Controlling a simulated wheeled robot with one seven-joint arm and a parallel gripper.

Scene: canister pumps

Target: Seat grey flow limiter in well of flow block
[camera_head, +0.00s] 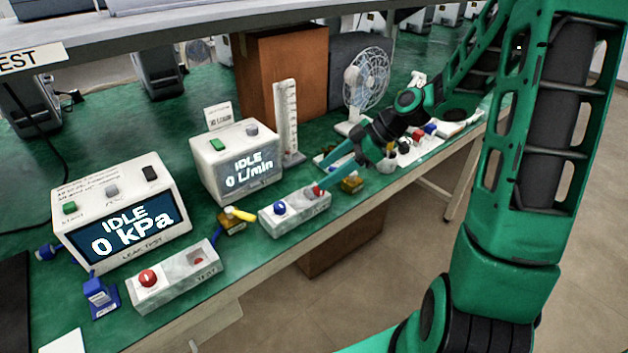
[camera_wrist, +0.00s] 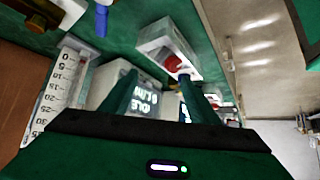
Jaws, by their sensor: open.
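The flow block (camera_head: 296,213) is a pale grey block on the green bench, in front of the flow meter (camera_head: 236,162) reading IDLE 0 L/min. It has a blue knob (camera_head: 279,208) on its left part and a red spot near its right end. My gripper (camera_head: 324,177) is open, with its teal fingers reaching down close to that right end. In the wrist view my gripper (camera_wrist: 158,86) has its fingers apart with nothing clearly held. A pale block (camera_wrist: 160,42) with a red recess lies beyond the fingertips there. I cannot clearly make out the grey flow limiter.
The leak tester (camera_head: 120,213) and test block (camera_head: 175,284) stand at the left. A white scale column (camera_head: 287,122) and a fan (camera_head: 367,80) stand behind. Small yellow-brown parts (camera_head: 352,182) sit near the front edge. Several small parts lie at the right.

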